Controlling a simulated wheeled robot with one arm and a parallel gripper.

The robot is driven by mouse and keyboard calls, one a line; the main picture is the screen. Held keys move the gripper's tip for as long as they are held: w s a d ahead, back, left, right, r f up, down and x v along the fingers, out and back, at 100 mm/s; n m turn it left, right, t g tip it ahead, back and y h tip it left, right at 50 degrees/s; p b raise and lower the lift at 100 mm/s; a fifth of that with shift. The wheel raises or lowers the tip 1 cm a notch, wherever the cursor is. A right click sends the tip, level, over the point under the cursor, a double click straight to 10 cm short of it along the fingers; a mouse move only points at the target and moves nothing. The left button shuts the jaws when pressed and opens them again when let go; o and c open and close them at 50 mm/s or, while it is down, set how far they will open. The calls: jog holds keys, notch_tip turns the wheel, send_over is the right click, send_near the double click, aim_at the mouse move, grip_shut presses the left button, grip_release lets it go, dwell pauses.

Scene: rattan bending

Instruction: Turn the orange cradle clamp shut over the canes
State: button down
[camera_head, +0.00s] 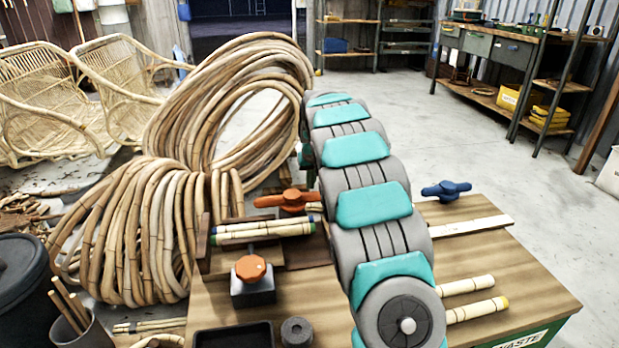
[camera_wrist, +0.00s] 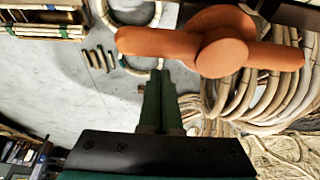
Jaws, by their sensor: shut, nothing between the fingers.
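The orange cradle clamp (camera_head: 287,200) sits at the back of a dark wooden cradle (camera_head: 203,240). In the head view its bar runs left to right, roughly parallel to the canes and behind them. The canes (camera_head: 262,231), with green, blue and yellow marks, lie side by side in the cradle. In the wrist view the clamp (camera_wrist: 210,45) is large, near the top, just beyond my gripper's fingertips. My gripper (camera_wrist: 162,75) is shut and empty, its dark green fingers together. A gap shows between the fingertips and the clamp; contact is not visible. My arm hides the gripper in the head view.
An orange knob (camera_head: 250,268) on a dark block stands in front of the cradle. A blue clamp (camera_head: 446,190) and loose canes (camera_head: 475,309) lie right of my arm. A black tray (camera_head: 233,337) is at the front. Large cane coils (camera_head: 150,225) crowd the left.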

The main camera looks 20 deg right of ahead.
jog(key=shift+s+a, duration=0.1)
jog(key=shift+s, duration=0.35)
